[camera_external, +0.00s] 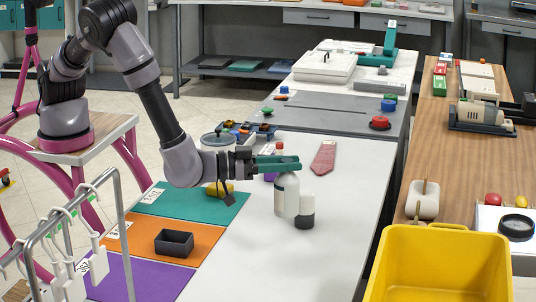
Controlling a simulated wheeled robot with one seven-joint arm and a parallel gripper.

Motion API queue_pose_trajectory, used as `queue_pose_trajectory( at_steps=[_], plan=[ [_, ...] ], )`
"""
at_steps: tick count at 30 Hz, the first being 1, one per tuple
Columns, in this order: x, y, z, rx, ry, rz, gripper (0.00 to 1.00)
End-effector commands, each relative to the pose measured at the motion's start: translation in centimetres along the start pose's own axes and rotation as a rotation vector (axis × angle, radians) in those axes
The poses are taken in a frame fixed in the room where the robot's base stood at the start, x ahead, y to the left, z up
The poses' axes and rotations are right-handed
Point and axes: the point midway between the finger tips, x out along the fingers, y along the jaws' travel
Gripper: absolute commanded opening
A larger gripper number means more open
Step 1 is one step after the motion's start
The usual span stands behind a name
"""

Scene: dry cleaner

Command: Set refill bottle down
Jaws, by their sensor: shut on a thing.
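A white bottle (287,198), which I take to be the refill bottle, stands upright at the green fingers of my gripper (284,163). My gripper is shut on its upper part, reaching in from the left, and the fingers hide its top. Its lower end is level with the white table top (262,262); I cannot tell whether it touches. A smaller white container with a black lower part (305,212) is close at its right and overlaps it in the picture.
A red cloth strip (323,158) lies behind the bottle. Teal, orange (150,240) and purple mats lie at the left, with a black tray (174,243) and a yellow item (219,189). A yellow bin (440,260) stands at front right. The table's front middle is clear.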

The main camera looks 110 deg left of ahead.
Motion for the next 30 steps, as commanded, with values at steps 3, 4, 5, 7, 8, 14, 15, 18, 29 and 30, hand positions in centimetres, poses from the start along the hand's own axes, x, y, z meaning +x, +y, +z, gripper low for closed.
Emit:
queue_pose_trajectory(
  at_steps=[3, 4, 5, 7, 8, 14, 15, 18, 29, 30],
  plan=[
    [0.0, 0.0, -2.2, -0.004, 0.002, 0.0, 0.0],
    [0.5, -0.7, -1.9, 0.0, 0.001, -0.01, 0.0],
    [0.9, -1.3, -1.9, 0.001, 0.001, -0.017, 0.0],
    [1.8, -2.4, -1.8, 0.0, 0.002, -0.032, 0.0],
    [2.2, -2.9, -1.9, -0.001, 0.002, -0.038, 0.0],
    [5.5, -7.7, -1.8, -0.003, 0.004, -0.096, 0.0],
    [6.3, -9.2, -1.8, -0.002, 0.004, -0.112, 0.0],
    [8.5, -13.2, -1.8, -0.002, 0.005, -0.157, 0.0],
    [14.2, -30.0, -1.8, -0.001, 0.004, -0.327, 0.0],
    [14.5, -31.2, -1.8, -0.001, 0.004, -0.34, 0.0]
  ],
)
